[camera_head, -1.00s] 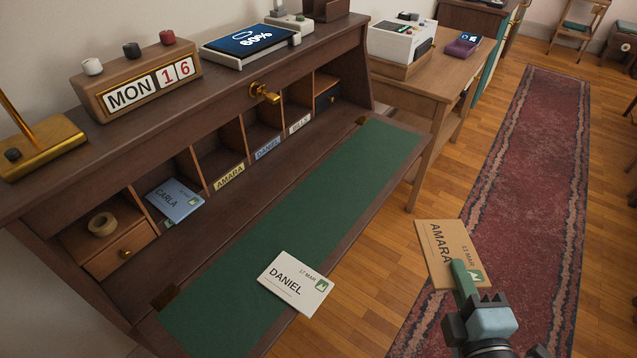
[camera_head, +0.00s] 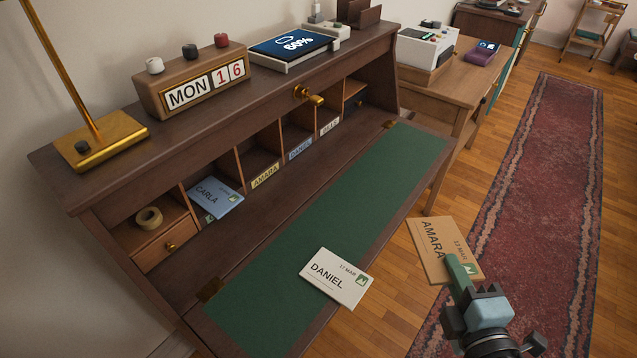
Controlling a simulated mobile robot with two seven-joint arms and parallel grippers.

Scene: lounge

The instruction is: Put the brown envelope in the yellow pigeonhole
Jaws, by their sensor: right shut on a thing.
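My left gripper is not in view.
A white "DANIEL" envelope (camera_head: 335,278) lies at the writing surface's front edge. A blue "CARLA" envelope (camera_head: 215,196) rests in the compartment left of the yellow one. A brass knob (camera_head: 308,95) juts out above the pigeonholes. Most of the green surface is clear.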

